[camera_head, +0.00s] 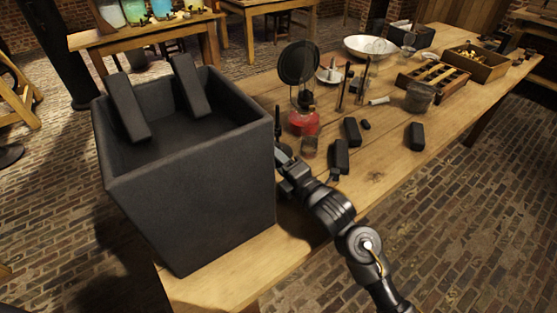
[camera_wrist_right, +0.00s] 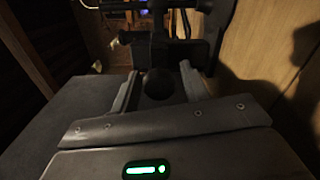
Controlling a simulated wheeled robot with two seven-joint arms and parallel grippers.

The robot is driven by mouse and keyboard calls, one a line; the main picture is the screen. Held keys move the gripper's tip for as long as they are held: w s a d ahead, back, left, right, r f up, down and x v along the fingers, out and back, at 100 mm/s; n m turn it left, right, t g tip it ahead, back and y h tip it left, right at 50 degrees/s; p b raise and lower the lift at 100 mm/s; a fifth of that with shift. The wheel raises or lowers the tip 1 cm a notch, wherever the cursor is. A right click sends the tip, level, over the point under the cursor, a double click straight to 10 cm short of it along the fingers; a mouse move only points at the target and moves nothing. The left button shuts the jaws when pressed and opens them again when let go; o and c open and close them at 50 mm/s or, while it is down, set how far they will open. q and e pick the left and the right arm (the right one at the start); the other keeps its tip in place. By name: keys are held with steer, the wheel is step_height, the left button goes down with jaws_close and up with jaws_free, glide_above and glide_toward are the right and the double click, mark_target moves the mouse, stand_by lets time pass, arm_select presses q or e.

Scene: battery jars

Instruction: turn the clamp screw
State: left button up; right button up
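In the right wrist view, my right gripper (camera_wrist_right: 160,78) has its two fingers apart. A dark round knob-like part (camera_wrist_right: 159,84) lies between them, with a narrow gap seeming to show on each side; it may be the clamp screw, but the view is too dark to be sure. Dark blocky parts (camera_wrist_right: 165,50) stand just beyond the fingertips. In the head view my right gripper (camera_head: 281,158) is beside the right wall of a large black open box (camera_head: 200,200), and its fingertips are partly hidden. My left gripper is not in view.
Two dark slabs (camera_head: 127,107) (camera_head: 190,85) lean inside the box. On the wooden table (camera_head: 385,175) are a red-based apparatus (camera_head: 303,122), a small glass (camera_head: 309,146), several black blocks (camera_head: 416,136), a white bowl (camera_head: 370,46) and a wooden rack (camera_head: 433,76). The table's right front is clear.

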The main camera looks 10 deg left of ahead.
steer(key=shift+o, duration=0.5)
steer(key=shift+s+d, duration=0.2)
steer(key=shift+d, duration=0.05)
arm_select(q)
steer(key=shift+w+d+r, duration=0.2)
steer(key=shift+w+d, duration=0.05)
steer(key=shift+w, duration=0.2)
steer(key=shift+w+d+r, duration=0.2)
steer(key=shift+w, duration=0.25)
arm_select(e)
steer(key=v, duration=1)
steer(key=shift+s+r, duration=0.1)
